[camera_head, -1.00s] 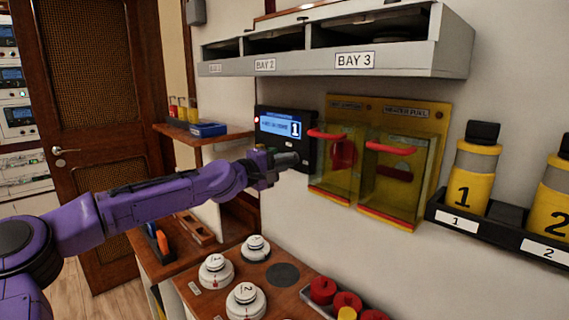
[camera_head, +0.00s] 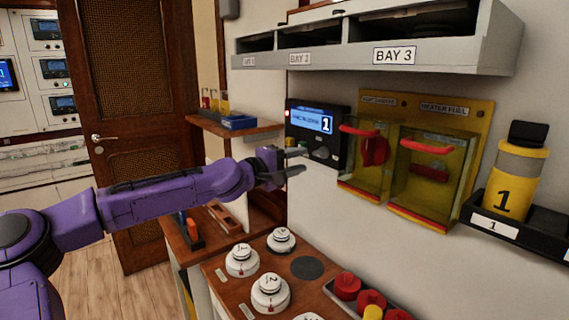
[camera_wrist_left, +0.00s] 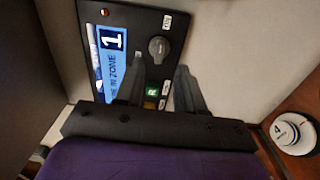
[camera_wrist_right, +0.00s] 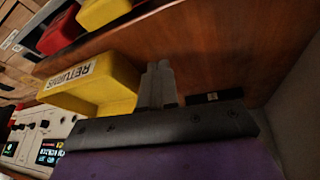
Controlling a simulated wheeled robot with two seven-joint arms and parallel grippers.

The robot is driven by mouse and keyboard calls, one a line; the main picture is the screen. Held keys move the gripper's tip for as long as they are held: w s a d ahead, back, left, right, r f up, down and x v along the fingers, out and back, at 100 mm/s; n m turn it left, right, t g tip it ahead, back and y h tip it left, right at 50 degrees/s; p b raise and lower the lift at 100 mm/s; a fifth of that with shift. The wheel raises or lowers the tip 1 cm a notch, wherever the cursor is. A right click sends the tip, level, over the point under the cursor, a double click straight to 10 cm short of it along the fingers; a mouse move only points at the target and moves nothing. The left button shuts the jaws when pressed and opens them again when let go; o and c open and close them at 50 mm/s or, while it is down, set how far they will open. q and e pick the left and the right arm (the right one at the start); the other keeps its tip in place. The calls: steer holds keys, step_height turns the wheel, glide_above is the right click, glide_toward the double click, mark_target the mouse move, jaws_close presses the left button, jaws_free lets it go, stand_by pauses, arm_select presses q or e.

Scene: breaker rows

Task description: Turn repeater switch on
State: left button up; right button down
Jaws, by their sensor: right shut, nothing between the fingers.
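A dark panel (camera_head: 318,122) with a lit blue screen reading 1 is mounted on the wall; it also shows in the left wrist view (camera_wrist_left: 108,50). A round grey knob (camera_wrist_left: 158,47) sits on its face, with a green button marked R (camera_wrist_left: 152,91) below it. I cannot read a repeater label. My left gripper (camera_head: 302,160) is open and empty at the panel's lower edge. In the left wrist view its fingers (camera_wrist_left: 160,82) are apart, tips pointing toward the panel, with the knob beyond the gap between them. My right gripper (camera_wrist_right: 158,68) is shut and empty, beside a yellow RETURNS bin.
Clear-covered yellow boxes with red handles (camera_head: 430,150) stand right of the panel. A small shelf (camera_head: 230,128) is to its left, and the BAY shelf (camera_head: 440,55) is above. White round detectors (camera_head: 270,290) stand on the wooden counter below. The yellow bin (camera_wrist_right: 95,85) is close to my right gripper.

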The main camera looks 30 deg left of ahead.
arm_select(q)
steer(key=p+v, duration=0.5)
steer(key=p, duration=0.8)
steer(key=shift+w, duration=0.1)
